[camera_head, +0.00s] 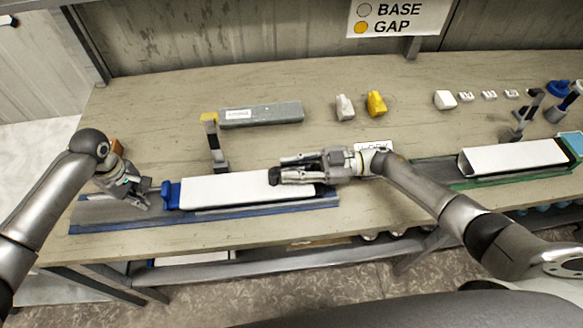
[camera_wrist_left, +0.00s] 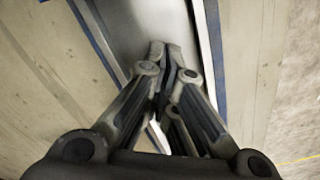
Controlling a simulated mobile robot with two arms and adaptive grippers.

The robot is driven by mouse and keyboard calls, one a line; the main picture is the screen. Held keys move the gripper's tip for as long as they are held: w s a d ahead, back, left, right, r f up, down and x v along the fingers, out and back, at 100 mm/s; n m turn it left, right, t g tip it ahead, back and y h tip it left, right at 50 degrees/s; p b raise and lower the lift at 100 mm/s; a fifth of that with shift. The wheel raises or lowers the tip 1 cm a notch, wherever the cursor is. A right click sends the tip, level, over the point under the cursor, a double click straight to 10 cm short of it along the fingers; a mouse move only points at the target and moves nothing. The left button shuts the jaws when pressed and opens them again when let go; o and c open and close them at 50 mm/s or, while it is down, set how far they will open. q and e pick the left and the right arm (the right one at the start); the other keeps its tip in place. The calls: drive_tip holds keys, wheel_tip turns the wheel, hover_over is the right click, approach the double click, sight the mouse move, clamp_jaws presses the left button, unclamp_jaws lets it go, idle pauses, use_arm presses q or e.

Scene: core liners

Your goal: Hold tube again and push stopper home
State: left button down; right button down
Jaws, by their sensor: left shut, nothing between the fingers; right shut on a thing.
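A white tube (camera_head: 225,189) lies in a blue-edged grey tray (camera_head: 100,213) on the bench. A blue stopper (camera_head: 171,194) sits at the tube's left end; I cannot tell how deep it is. My left gripper (camera_head: 150,196) is shut and empty, just left of the stopper, with its fingers towards it. In the left wrist view, its closed fingers (camera_wrist_left: 168,62) are over the grey tray floor, and the stopper cannot be made out. My right gripper (camera_head: 279,175) comes from the right and is shut on the tube near its right part, hiding some of it.
A grey labelled box (camera_head: 262,115), a white block (camera_head: 345,107) and a yellow block (camera_head: 376,103) stand further back. Another white tube (camera_head: 515,158) lies in a green-edged tray (camera_head: 435,176) at right.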

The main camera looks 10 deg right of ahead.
sight(170, 196)
use_arm(q)
drive_tip(key=shift+d, duration=0.1)
use_arm(e)
drive_tip(key=shift+s+f, duration=0.2)
drive_tip(key=shift+f, duration=0.2)
use_arm(q)
drive_tip(key=shift+s+d, duration=0.15)
drive_tip(key=shift+d, duration=1.95)
drive_tip(key=shift+s+d, duration=0.15)
drive_tip(key=shift+d, duration=1.95)
drive_tip(key=shift+w+a, duration=0.1)
drive_tip(key=shift+a, duration=1.45)
wheel_tip(170, 196, up, 9)
use_arm(e)
drive_tip(key=c, duration=1.4)
unclamp_jaws()
drive_tip(key=shift+o, duration=0.7)
drive_tip(key=shift+r, duration=0.1)
drive_tip(key=shift+d, duration=0.1)
